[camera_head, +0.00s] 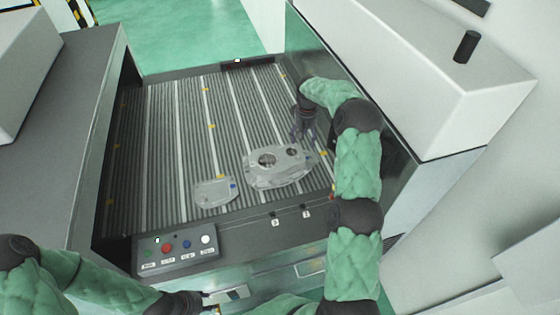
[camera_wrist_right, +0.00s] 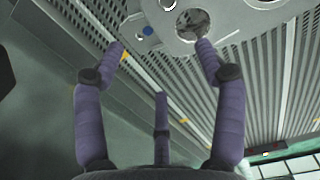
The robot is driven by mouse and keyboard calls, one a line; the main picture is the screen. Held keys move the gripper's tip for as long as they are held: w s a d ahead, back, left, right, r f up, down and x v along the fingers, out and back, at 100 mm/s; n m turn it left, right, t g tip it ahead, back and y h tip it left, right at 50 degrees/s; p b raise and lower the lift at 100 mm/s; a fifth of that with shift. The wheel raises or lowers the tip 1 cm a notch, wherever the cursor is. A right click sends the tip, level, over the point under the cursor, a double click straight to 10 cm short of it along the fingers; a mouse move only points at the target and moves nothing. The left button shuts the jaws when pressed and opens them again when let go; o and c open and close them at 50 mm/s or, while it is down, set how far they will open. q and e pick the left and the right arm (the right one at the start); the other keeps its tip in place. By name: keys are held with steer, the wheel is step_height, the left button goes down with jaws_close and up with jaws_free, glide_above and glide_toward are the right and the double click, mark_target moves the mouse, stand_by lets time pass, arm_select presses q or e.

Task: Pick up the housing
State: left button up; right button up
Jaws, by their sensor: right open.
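The housing (camera_head: 282,177) is a light grey metal casting with two round openings, lying on the ribbed bed right of its middle. My right gripper (camera_head: 304,136) is just beyond the housing's far right edge in the head view. In the right wrist view its purple fingers (camera_wrist_right: 160,48) are spread and empty, with part of the housing (camera_wrist_right: 222,22) at the top edge. The right fingertip there overlaps the housing's large opening; I cannot tell if it touches. My left gripper (camera_head: 214,298) is low in the head view, in front of the machine; its fingers are unclear.
A flatter grey cast plate (camera_head: 213,192) lies left of the housing. A button panel (camera_head: 178,248) stands at the bed's front left. Grey side walls and a white machine cover (camera_head: 420,75) bound the bed. The bed's left and far parts (camera_head: 165,125) are clear.

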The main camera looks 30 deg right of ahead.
mark_target(302, 152)
steer(key=f, duration=0.2)
steer(key=d+f, duration=0.1)
steer(key=shift+s+f+p, duration=0.15)
steer(key=shift+f+p, duration=0.2)
steer(key=shift+a+f, duration=0.15)
steer(key=shift+f, duration=0.05)
steer(key=f, duration=0.1)
steer(key=f+p, duration=0.2)
steer(key=f, duration=0.1)
steer(key=shift+w+a, duration=0.2)
steer(key=shift+a, duration=0.05)
steer(key=shift+d+f, duration=0.1)
steer(key=shift+f, duration=0.2)
arm_select(q)
steer(key=r, duration=0.3)
steer(key=shift+d+r, duration=0.1)
steer(key=shift+d, duration=0.15)
arm_select(e)
jaws_close()
steer(key=shift+w+r, duration=0.15)
